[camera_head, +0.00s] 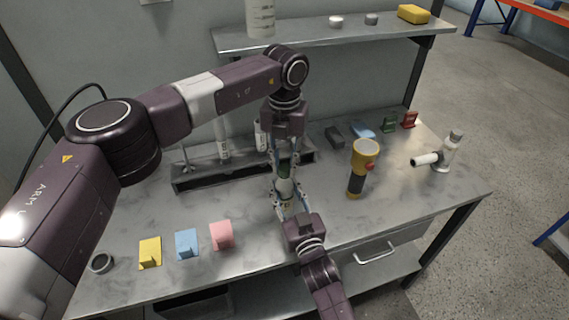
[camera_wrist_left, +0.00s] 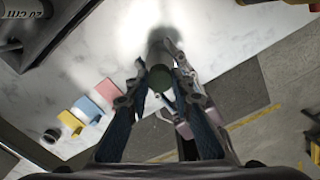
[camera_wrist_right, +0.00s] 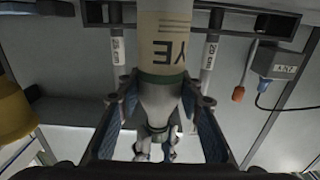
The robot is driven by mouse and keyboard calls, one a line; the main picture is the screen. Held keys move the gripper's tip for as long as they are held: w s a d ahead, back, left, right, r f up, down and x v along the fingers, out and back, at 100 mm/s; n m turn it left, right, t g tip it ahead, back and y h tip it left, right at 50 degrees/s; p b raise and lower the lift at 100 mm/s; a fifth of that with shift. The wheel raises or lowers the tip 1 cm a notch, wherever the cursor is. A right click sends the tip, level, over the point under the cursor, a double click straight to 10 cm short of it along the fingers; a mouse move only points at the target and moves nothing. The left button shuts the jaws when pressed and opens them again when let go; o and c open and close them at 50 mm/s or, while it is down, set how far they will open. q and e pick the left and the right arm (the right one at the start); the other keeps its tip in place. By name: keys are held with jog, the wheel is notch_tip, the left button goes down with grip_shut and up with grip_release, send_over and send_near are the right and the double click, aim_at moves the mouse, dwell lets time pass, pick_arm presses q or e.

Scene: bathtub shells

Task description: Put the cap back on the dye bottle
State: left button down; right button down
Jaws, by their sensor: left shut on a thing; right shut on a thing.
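The green cap (camera_head: 284,171) is between the fingertips of my left gripper (camera_head: 284,166), which comes down from above and is shut on it. The left wrist view shows the dark round cap (camera_wrist_left: 160,77) between the two fingers. The pale dye bottle (camera_head: 285,187) is directly below the cap, held by my right gripper (camera_head: 286,200), which is shut on it. In the right wrist view, the bottle's beige body (camera_wrist_right: 163,38) shows part of an upside-down label, with a green band and grey taper near the fingers. Cap and bottle line up closely; whether the cap is seated is hidden.
A dark rack (camera_head: 190,180) with tubes stands behind the grippers. A yellow-black flashlight (camera_head: 360,168) and a white instrument (camera_head: 442,155) stand to the right. Yellow (camera_head: 150,253), blue (camera_head: 187,245) and pink (camera_head: 221,236) pieces sit front left. An upper shelf (camera_head: 305,35) overhangs the back.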

pick_arm(q)
jog(key=m, duration=1.4)
jog(key=shift+m, duration=0.4)
jog(key=m, duration=0.4)
jog(key=c, duration=1.6)
grip_release()
jog(key=shift+r, duration=0.1)
notch_tip(320, 180, up, 12)
